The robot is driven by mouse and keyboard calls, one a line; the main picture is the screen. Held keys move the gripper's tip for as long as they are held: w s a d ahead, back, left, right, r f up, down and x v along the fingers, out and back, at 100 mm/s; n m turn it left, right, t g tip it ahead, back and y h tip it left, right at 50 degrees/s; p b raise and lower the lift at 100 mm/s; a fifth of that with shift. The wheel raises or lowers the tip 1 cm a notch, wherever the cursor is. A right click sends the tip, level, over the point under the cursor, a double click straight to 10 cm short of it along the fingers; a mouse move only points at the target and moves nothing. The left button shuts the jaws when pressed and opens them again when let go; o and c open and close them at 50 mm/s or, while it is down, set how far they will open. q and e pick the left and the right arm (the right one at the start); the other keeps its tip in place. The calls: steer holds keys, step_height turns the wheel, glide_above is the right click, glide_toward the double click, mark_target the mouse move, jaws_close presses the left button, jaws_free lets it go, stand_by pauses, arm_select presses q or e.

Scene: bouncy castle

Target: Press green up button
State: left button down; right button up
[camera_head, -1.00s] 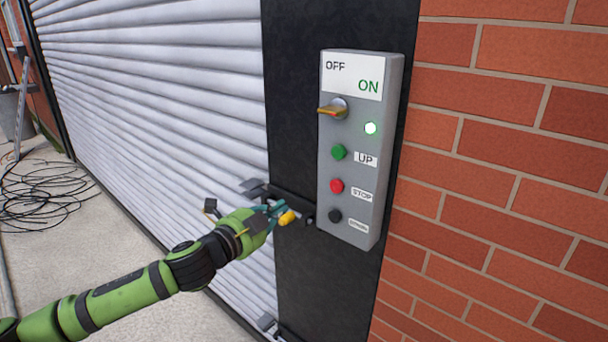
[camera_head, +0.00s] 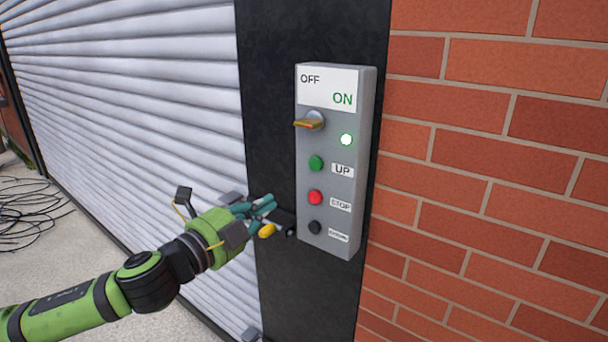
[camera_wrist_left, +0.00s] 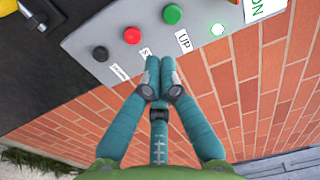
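The green up button (camera_head: 316,163) sits on the grey control box (camera_head: 340,215), beside the "UP" label; it also shows in the left wrist view (camera_wrist_left: 172,14). The red stop button (camera_head: 315,197) and a black button (camera_head: 315,227) are below it. My left gripper (camera_head: 270,204) is left of the box, lower than the green button and apart from it. In the left wrist view the fingertips (camera_wrist_left: 160,78) are together with nothing between them. My right gripper is not in view.
The rotary switch (camera_head: 309,122) points toward the left, and a lit lamp (camera_head: 346,140) is beside it. A latch bar (camera_head: 285,222) is behind my gripper. The white roller shutter (camera_head: 130,110) is left, a brick wall (camera_head: 490,180) right. Cables (camera_head: 30,210) lie on the ground.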

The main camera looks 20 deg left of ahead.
arm_select(q)
steer(key=p, duration=0.5)
glide_toward(316, 172)
steer(key=x, duration=0.5)
steer(key=shift+w+d+r, duration=0.1)
steer(key=shift+w+d, duration=0.05)
steer(key=shift+w, duration=0.25)
steer(key=shift+p, duration=0.3)
